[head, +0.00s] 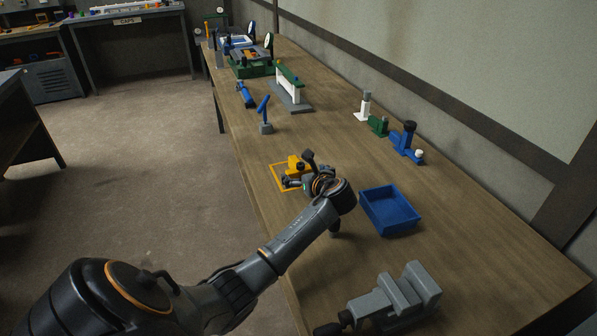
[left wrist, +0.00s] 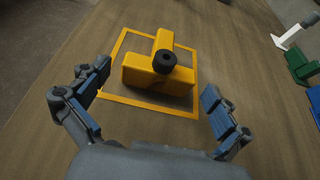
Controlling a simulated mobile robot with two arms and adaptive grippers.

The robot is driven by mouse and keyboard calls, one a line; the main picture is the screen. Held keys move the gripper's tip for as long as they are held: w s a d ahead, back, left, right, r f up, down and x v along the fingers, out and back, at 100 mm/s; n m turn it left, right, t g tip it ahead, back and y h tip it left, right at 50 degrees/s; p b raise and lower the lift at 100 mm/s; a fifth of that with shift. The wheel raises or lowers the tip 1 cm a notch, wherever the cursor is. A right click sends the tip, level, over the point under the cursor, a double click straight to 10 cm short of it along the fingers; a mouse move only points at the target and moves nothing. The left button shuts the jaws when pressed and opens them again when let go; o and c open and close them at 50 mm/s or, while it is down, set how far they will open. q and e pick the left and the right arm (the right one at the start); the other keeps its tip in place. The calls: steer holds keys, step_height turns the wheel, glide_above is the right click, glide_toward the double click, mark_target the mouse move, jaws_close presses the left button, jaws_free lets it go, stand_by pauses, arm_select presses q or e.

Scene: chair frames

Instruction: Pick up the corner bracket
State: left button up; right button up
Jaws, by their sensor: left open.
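The corner bracket (left wrist: 148,73) is a yellow block-like part with a round black knob on it. It rests on the table inside a yellow square outline (left wrist: 190,112). In the head view the bracket (head: 294,164) is partly hidden behind my left gripper (head: 299,172). The gripper appears apart from the bracket. My right gripper is in neither view.
A blue tray (head: 389,213) stands right of my left gripper. A grey vise (head: 395,297) is at the near end. White, green and blue fixtures (head: 406,138) line the wall side.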

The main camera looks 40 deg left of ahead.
arm_select(q)
steer(key=x, duration=0.5)
steer(key=shift+c, duration=0.4)
steer(key=c, duration=1.1)
steer(key=shift+c, duration=0.2)
